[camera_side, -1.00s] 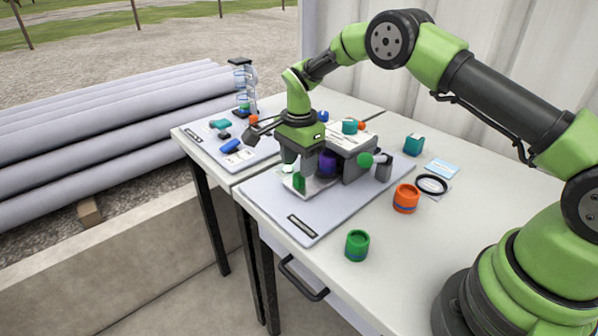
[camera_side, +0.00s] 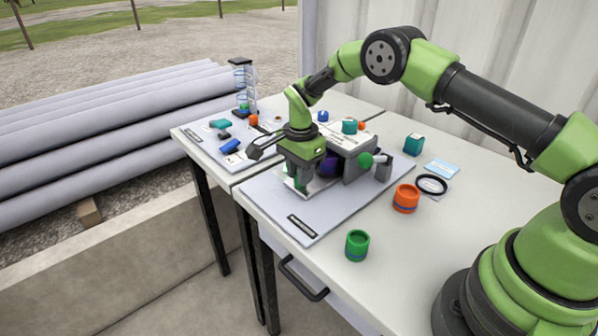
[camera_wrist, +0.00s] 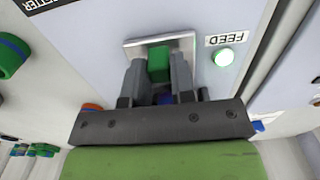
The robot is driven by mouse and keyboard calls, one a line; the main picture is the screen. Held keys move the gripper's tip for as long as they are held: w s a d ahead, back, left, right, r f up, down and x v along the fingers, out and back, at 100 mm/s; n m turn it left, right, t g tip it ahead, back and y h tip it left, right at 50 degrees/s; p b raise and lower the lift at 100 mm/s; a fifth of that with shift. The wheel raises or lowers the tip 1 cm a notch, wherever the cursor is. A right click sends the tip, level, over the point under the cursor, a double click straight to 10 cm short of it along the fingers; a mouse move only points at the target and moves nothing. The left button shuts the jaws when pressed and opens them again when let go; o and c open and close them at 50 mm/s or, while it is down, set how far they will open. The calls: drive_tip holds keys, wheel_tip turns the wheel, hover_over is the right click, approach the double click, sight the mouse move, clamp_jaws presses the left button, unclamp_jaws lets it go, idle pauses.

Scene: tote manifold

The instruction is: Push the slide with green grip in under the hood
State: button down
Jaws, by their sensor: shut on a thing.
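The slide (camera_wrist: 187,42) is a pale metal plate with an upright green grip (camera_wrist: 158,64), seen in the wrist view. My gripper (camera_wrist: 158,75) is shut on the green grip, one finger on each side. In the side view my gripper (camera_side: 300,183) points down at the front of the hood and mostly hides the grip. The slide plate (camera_side: 318,187) shows beside the fingers. The hood (camera_side: 350,141) is a grey block with a pale top, behind my gripper. A purple round thing (camera_side: 328,164) sits at the hood's front, partly hidden.
A green ball knob (camera_side: 365,160) sticks out from the hood's side. A lit lamp (camera_wrist: 225,57) is beside the FEED label. The board's front is clear.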

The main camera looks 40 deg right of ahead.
drive_tip(key=shift+d, duration=1.8)
drive_tip(key=c, duration=1)
unclamp_jaws()
drive_tip(key=shift+o, duration=0.2)
drive_tip(key=shift+r, duration=0.1)
wheel_tip(320, 180, up, 10)
